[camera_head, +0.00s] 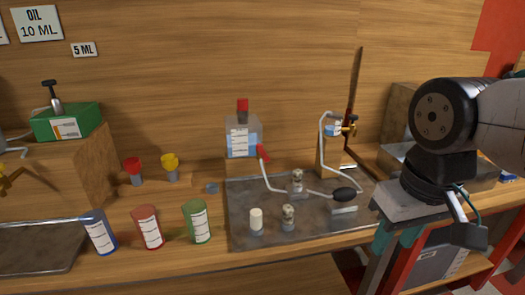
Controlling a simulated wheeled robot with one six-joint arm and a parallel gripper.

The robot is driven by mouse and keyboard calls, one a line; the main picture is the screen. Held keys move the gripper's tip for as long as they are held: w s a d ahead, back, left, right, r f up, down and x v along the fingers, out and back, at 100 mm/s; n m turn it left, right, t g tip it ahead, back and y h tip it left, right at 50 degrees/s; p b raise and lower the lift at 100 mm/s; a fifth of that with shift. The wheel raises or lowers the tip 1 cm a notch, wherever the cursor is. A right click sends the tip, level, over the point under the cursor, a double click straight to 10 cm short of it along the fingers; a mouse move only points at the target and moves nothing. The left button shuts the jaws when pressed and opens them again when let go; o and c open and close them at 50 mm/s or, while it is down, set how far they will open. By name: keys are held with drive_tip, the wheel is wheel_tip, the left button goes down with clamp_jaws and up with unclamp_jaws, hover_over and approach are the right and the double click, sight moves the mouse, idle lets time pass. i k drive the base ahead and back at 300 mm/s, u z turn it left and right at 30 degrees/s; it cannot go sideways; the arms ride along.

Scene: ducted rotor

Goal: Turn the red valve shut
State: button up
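A clear bottle (243,137) with blue liquid and a red cap (243,104) stands at the back of the bench. A small red handle (263,153) sits at its lower right, where a pale tube (268,180) leads down. A separate red knob (132,165) on a grey stem stands on the wood further left. I cannot tell for sure which red part is the valve. My gripper (388,250) is at the right, in front of the bench, well away from both red parts. It points down; its fingertips are not clearly seen, so its opening cannot be told.
A metal tray (240,238) holds small jars and a black bulb (344,194). Blue (99,231), red (150,227) and green (196,221) cans stand left of it. A yellow knob (170,163) stands beside the red one. A tube stand (330,155) rises at the back right.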

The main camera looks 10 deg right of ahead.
sight(259, 147)
drive_tip(key=z, duration=1.45)
drive_tip(key=i, duration=0.5)
drive_tip(key=u, duration=1.85)
drive_tip(key=i, duration=0.5)
